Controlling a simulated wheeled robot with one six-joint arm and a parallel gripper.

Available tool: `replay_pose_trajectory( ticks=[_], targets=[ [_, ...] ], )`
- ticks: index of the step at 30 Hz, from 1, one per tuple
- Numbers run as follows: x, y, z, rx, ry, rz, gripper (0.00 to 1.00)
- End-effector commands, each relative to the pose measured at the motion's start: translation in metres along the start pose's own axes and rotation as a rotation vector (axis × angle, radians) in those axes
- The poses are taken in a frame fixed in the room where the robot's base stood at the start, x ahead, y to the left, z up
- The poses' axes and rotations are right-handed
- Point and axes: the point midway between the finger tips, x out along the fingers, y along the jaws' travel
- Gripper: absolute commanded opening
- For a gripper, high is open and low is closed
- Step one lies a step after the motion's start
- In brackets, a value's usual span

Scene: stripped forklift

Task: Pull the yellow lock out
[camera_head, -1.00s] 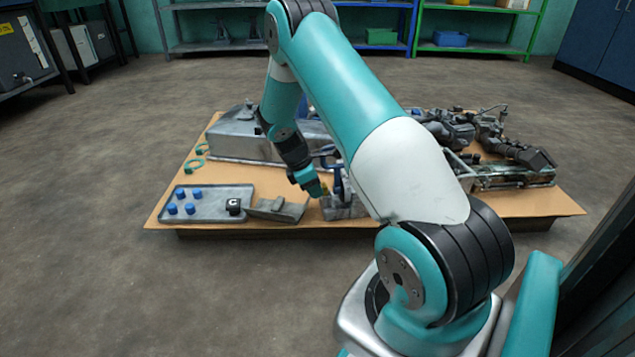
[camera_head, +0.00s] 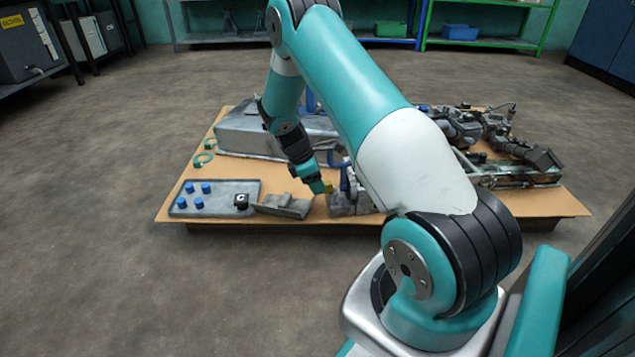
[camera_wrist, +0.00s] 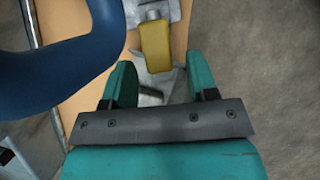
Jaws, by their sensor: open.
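The yellow lock (camera_wrist: 156,46) shows in the wrist view as a small yellow block on a grey metal part, just beyond and between my fingertips. My arm hides part of the metal part around the lock.
A blue curved handle (camera_wrist: 62,62) stands close to the left of my gripper. A grey tray (camera_head: 218,207) with blue pieces and a grey bracket (camera_head: 283,206) lie to the left. A metal tank (camera_head: 240,135) is behind, and machine parts (camera_head: 510,176) are at the right.

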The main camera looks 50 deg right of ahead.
Motion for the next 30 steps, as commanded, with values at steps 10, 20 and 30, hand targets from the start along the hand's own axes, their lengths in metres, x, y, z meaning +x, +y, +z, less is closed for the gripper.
replay_pose_trajectory(
  ticks=[10, 20, 30],
  targets=[
    [-0.097, 0.000, 0.002, -0.004, 0.001, 0.003, 0.53],
    [-0.151, 0.000, -0.001, -0.003, 0.001, 0.001, 0.53],
    [-0.158, 0.000, -0.002, -0.003, 0.001, 0.000, 0.53]
  ],
)
